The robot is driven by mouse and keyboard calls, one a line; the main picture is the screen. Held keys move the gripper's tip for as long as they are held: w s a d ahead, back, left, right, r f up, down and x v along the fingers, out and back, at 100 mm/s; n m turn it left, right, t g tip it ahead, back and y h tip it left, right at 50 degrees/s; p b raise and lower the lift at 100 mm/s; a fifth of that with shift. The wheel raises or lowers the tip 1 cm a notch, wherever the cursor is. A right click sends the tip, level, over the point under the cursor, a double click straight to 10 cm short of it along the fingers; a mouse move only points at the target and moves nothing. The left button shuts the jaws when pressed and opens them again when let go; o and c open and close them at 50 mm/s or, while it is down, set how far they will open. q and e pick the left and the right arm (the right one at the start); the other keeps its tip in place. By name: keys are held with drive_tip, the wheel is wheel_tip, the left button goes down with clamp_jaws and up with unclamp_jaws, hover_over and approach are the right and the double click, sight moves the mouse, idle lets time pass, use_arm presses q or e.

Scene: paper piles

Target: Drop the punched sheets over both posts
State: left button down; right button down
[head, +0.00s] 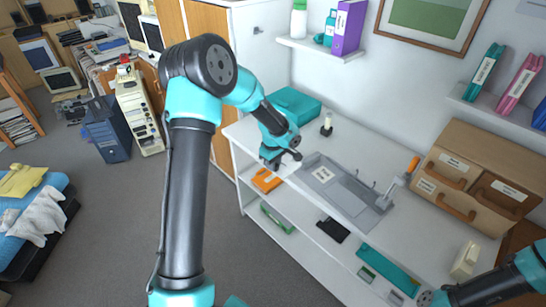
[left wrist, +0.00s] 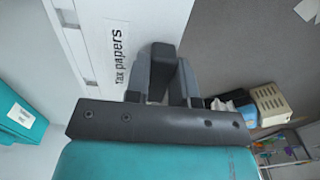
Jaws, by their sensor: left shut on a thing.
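My left gripper (head: 283,160) is at the left end of the grey tray-like base (head: 384,208), low over the white table. It is shut on pale punched sheets, which barely stand out from the white around them. The left wrist view shows its dark fingers (left wrist: 165,78) against a white surface (left wrist: 150,18) marked "tax papers". Two thin upright posts (head: 374,185) stand on the right part of the base, apart from the gripper. My right arm enters at the lower right; its dark end (head: 428,298) shows too little to tell its jaw state.
An orange-handled lever (head: 408,170) stands at the base's right end, beside a brown drawer box (head: 470,170). An orange item (head: 266,181) lies on the shelf below.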

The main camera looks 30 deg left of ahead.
use_arm(q)
drive_tip(key=shift+s+d, duration=0.2)
drive_tip(key=shift+s, duration=0.15)
idle(0.3)
